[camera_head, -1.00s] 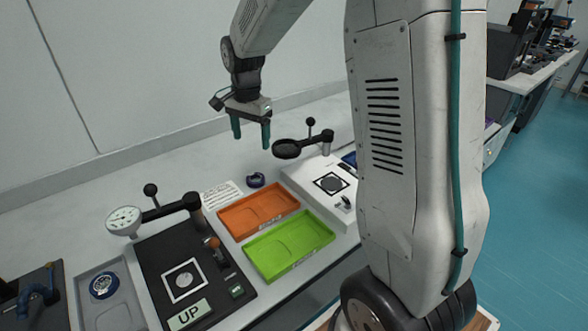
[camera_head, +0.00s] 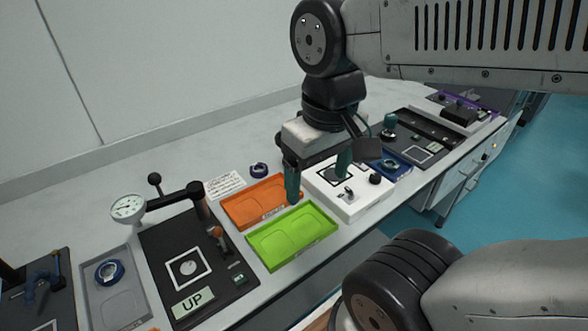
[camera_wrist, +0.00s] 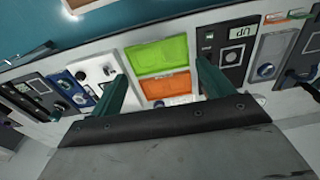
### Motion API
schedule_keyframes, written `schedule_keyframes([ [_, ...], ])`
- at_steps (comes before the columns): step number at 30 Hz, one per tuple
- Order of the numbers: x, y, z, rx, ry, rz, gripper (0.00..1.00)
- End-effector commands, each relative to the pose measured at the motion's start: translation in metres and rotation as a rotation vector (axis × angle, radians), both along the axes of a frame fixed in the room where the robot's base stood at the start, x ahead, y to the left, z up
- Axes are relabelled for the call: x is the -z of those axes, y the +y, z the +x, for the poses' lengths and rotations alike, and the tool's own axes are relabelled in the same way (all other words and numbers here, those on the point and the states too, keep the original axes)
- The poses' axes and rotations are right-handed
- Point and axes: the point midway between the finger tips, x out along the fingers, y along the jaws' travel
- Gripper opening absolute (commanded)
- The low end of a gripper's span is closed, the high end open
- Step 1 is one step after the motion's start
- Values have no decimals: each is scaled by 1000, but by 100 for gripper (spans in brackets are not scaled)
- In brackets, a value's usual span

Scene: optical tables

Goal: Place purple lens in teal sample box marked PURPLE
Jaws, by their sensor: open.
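My gripper (camera_head: 318,180) is open and empty, with its two teal fingers pointing down above the bench, near the orange tray and the white instrument. In the wrist view my gripper (camera_wrist: 162,85) has its fingers wide apart, with the green and orange trays between them. I cannot make out a purple lens or a teal box marked PURPLE in either view. A purple-edged mat (camera_head: 487,103) shows at the far right of the bench, too small to tell what lies on it.
A green tray (camera_head: 315,252) and an orange tray (camera_head: 236,216) lie side by side. A white instrument (camera_head: 349,212) stands to their right, a black fixture marked UP (camera_head: 160,265) to their left. A dial gauge (camera_head: 128,208) stands up at left.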

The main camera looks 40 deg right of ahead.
Motion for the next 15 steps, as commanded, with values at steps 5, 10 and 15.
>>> schedule_keyframes([
  [5,16,-7,30,34,131,4,80],
  [10,32,-18,83,194,209,6,80],
  [15,60,-33,142,478,251,-4,80],
])
